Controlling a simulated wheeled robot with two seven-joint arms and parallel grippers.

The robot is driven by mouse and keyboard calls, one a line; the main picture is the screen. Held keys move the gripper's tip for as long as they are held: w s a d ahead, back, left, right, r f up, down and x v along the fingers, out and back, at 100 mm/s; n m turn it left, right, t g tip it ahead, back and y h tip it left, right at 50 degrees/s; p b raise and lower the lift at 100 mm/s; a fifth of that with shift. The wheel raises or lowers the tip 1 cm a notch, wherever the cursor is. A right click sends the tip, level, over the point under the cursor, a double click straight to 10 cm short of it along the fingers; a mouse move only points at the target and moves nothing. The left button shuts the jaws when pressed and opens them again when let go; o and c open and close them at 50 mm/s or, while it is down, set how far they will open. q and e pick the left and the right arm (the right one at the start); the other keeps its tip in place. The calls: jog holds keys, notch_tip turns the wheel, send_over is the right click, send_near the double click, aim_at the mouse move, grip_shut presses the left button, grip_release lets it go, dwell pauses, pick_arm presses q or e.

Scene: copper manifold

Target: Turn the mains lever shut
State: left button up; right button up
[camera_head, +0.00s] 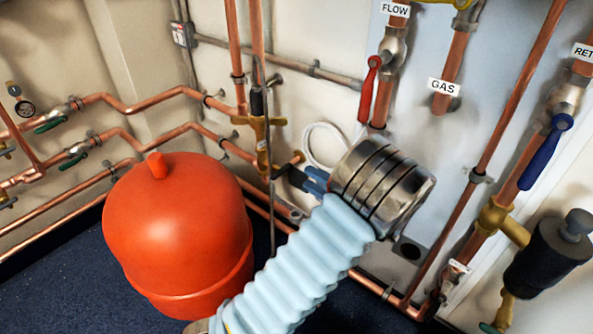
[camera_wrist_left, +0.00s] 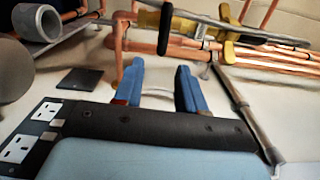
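No label reading mains is legible, so I cannot tell for certain which lever it is. The nearest valve to my left gripper is a brass-yellow one with a crosswise handle (camera_head: 258,122) on a vertical copper pipe. A similar yellow valve (camera_wrist_left: 190,28) shows ahead of the fingers in the left wrist view. My left gripper (camera_head: 302,181) is just right of and below that valve in the head view, partly hidden by my wrist. In the left wrist view its two blue fingers (camera_wrist_left: 158,85) are apart with nothing between them. My right gripper is not in view.
A large orange vessel (camera_head: 180,232) stands at left. A red lever (camera_head: 369,88) is under FLOW and a blue lever (camera_head: 545,150) at right. Green levers (camera_head: 52,125) sit on the left pipes. A thin grey pipe (camera_head: 270,190) runs close to my gripper. A socket panel (camera_wrist_left: 30,135) is at left.

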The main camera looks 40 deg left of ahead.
pick_arm(q)
jog(key=d, duration=0.5)
jog(key=shift+s+d, duration=0.15)
jog(key=shift+s, duration=0.05)
